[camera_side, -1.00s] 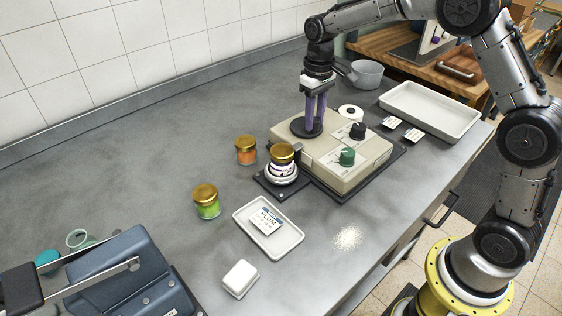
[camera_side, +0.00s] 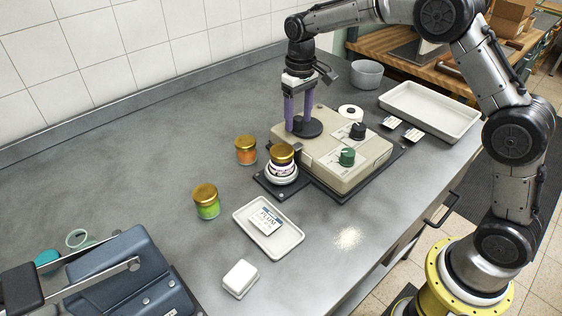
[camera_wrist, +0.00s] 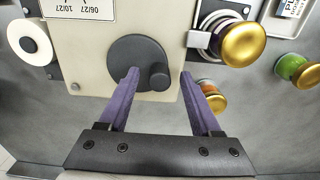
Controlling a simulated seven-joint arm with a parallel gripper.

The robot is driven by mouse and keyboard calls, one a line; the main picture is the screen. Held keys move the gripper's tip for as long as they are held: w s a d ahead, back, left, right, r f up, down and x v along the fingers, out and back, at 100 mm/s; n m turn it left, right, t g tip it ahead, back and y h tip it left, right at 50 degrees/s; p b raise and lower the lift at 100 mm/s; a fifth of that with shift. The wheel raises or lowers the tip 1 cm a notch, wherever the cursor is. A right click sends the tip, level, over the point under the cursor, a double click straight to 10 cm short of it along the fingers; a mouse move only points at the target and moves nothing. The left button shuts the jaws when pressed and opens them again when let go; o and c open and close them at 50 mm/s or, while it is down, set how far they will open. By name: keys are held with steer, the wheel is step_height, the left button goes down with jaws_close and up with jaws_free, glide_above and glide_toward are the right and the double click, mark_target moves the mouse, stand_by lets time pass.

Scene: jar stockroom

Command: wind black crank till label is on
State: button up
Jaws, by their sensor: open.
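The black crank is a dark disc with an upright knob on top of the beige labelling machine (camera_side: 340,165); in the wrist view the crank disc (camera_wrist: 130,50) and its knob (camera_wrist: 158,76) show clearly. My gripper (camera_side: 299,126) is above the crank, purple fingers pointing down. In the wrist view my gripper (camera_wrist: 158,75) is open, one finger on each side of the knob, with gaps; I cannot tell the fingertip height exactly. A gold-lidded jar (camera_side: 282,154) stands on the round holder beside the machine, with some white label showing on its side.
A green dial (camera_side: 347,157) and a black dial (camera_side: 357,131) sit on the machine. Orange (camera_side: 246,150) and green (camera_side: 206,202) jars stand to the left. A tray (camera_side: 286,244) holds a PLUM card. A white label roll (camera_side: 351,113) is behind.

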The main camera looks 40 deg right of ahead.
steer(key=shift+r, duration=4.05)
steer(key=shift+r, duration=0.3)
steer(key=s+r+t, duration=0.4)
steer(key=s+r, duration=0.9)
steer(key=s, duration=0.5)
steer(key=s+f+t, duration=0.1)
steer(key=s+f, duration=1)
steer(key=s, duration=0.4)
steer(key=shift+d+f+t, duration=0.2)
steer(key=shift+f+t, duration=0.1)
